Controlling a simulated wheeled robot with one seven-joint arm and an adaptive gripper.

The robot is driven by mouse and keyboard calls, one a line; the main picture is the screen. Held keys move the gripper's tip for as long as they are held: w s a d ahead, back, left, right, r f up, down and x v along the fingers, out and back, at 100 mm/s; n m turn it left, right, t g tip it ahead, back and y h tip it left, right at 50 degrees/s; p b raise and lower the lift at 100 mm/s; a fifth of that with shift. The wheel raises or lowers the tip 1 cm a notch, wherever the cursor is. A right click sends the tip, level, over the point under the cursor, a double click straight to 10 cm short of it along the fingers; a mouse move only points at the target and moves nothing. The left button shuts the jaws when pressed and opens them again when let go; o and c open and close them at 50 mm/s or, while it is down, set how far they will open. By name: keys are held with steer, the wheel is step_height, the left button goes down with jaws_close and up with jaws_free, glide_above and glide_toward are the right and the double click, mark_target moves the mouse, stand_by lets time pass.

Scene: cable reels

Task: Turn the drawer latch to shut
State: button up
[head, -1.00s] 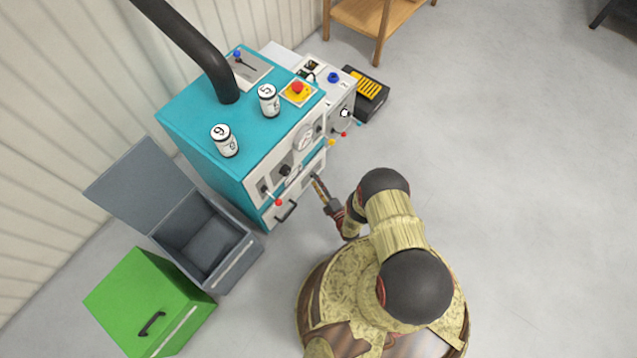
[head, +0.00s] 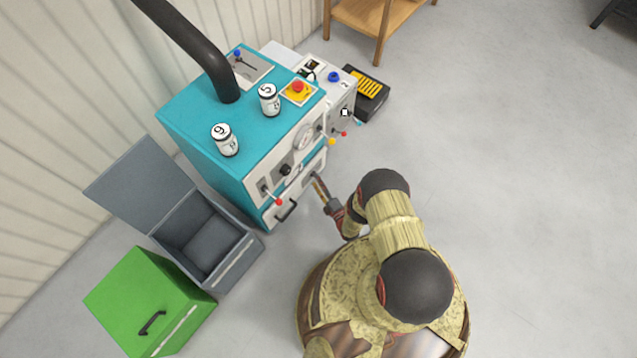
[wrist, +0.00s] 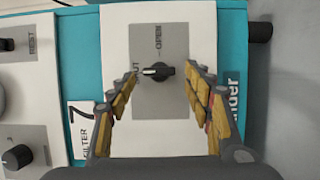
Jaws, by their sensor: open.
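The drawer latch (wrist: 160,71) is a small black knob with a white pointer mark on a grey plate (wrist: 160,100) in the wrist view. Its pointer lies towards the left, at a partly hidden label ending in "UT". The word "OPEN" stands above the knob. My gripper (wrist: 166,72) is open, with one finger on each side of the knob. Gaps seem to show between fingers and knob; contact is hard to tell. In the head view my gripper (head: 319,186) is at the front of the teal machine (head: 190,125), right of the drawer handle (head: 287,210). The latch is too small to make out there.
A red-tipped lever (head: 279,202) sticks out left of my gripper. An open grey bin (head: 207,240) and a green box (head: 150,300) stand at the left. Two numbered cans (head: 224,140) stand on the machine.

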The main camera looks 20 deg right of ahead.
steer(key=shift+r, duration=0.1)
steer(key=r, duration=0.7)
steer(key=shift+w+d+r, duration=0.1)
steer(key=shift+w+r, duration=0.2)
steer(key=shift+r, duration=0.1)
steer(key=shift+s+r, duration=0.2)
steer(key=shift+r, duration=0.8)
steer(key=shift+c, duration=0.4)
